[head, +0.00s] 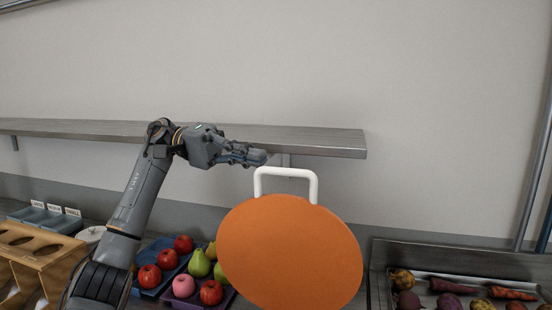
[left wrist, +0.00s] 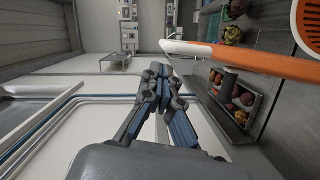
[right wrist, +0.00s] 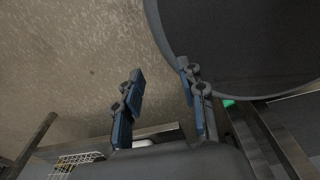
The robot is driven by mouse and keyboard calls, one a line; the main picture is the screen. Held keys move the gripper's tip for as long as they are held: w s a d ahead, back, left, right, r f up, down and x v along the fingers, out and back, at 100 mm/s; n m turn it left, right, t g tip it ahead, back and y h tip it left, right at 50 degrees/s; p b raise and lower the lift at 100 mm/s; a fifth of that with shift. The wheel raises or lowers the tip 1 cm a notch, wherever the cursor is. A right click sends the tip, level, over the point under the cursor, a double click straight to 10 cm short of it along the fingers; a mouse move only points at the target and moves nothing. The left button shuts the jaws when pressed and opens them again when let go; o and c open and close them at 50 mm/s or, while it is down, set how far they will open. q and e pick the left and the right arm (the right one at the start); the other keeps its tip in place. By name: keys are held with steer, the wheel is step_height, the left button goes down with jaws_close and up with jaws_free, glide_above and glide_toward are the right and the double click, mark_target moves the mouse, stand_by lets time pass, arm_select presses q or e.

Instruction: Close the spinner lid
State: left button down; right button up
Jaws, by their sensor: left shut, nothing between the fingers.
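The spinner lid (head: 290,250) is an orange disc that stands raised and tilted in the head view, with a white loop handle (head: 286,171) at its top. In the left wrist view the lid (left wrist: 255,61) shows nearly edge-on, to the right of the fingers. My left gripper (head: 262,157) is shut and empty, just above and left of the handle, apparently apart from it. Its fingertips (left wrist: 160,70) are together in the left wrist view. My right gripper (right wrist: 160,80) is open and empty.
Trays of apples and pears (head: 183,287) lie left of the lid. A vegetable tray (head: 455,277) stands at the right. A wall shelf (head: 310,138) runs behind my left gripper. A dark rounded object (right wrist: 240,45) is beside my right gripper, over the floor.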

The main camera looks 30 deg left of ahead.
arm_select(q)
steer(key=shift+w+d+f+p, duration=0.1)
steer(key=shift+d+p, duration=0.15)
steer(key=shift+d, duration=1)
steer(key=shift+w+d+f+p, duration=0.1)
steer(key=shift+d+p, duration=0.15)
steer(key=shift+d, duration=1)
